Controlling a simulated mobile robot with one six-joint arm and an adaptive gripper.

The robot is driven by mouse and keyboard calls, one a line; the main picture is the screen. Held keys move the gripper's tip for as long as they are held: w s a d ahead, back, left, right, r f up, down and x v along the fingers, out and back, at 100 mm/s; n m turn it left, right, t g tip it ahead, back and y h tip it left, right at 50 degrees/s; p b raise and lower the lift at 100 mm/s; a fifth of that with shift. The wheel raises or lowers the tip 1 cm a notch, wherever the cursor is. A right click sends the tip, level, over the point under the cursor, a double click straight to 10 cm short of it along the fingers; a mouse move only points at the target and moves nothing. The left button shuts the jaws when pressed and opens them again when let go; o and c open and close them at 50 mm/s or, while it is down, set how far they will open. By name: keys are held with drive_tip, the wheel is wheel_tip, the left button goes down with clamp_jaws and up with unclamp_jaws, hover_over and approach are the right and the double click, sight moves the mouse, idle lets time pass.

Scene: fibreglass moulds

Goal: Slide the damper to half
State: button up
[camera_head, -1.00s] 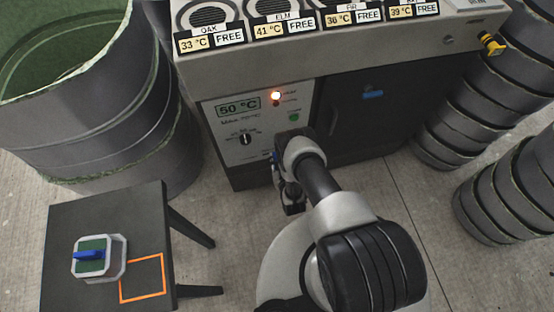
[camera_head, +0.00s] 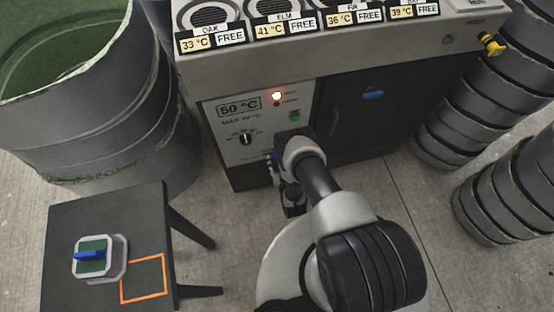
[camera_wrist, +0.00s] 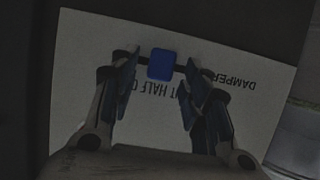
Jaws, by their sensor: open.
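The damper's blue knob (camera_wrist: 162,64) shows in the wrist view on a dark slot in a pale panel (camera_wrist: 85,40). The panel is lettered "DAMPER" and "HALF"; the lettering appears upside down and is partly covered by my fingers. My gripper (camera_wrist: 160,85) is open, with one finger on each side of the knob and a gap visible at both sides. In the head view my gripper (camera_head: 280,170) is at the lower front of the grey cabinet (camera_head: 235,180), and my arm hides most of the damper.
The cabinet front carries a "50 °C" display (camera_head: 239,107), a dial (camera_head: 246,139), lamps and a dark door (camera_head: 370,110). A black table (camera_head: 70,220) with a blue-handled block (camera_head: 92,256) and orange square stands at left. Large drums (camera_head: 100,100) and ribbed stacks (camera_head: 490,100) flank the cabinet.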

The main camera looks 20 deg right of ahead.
drive_tip(key=v, duration=0.6)
drive_tip(key=shift+s+r, duration=0.2)
